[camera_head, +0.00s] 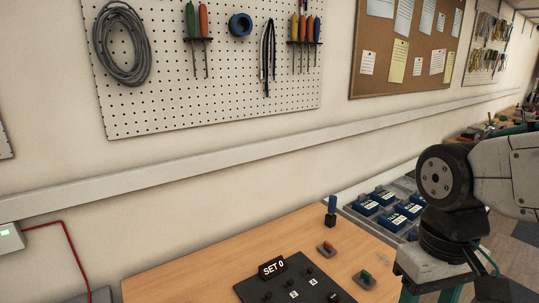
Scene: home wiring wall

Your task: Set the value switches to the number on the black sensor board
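A black board (289,273) lies on the wooden table at the bottom of the view, cut off by the lower edge. A small black sign (272,268) reading "SET 0" stands on its far left part. The board carries small dark knobs or switches and small white number labels, too small to read surely; their positions cannot be told. My arm comes in from the right, and my gripper is not in view.
An orange-topped piece (327,247), a green-topped piece (365,278) and a blue upright piece (331,208) stand on the table (200,268). Blue boxes (384,197) fill a grey tray behind. A white box (10,238) with a red wire is on the left wall.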

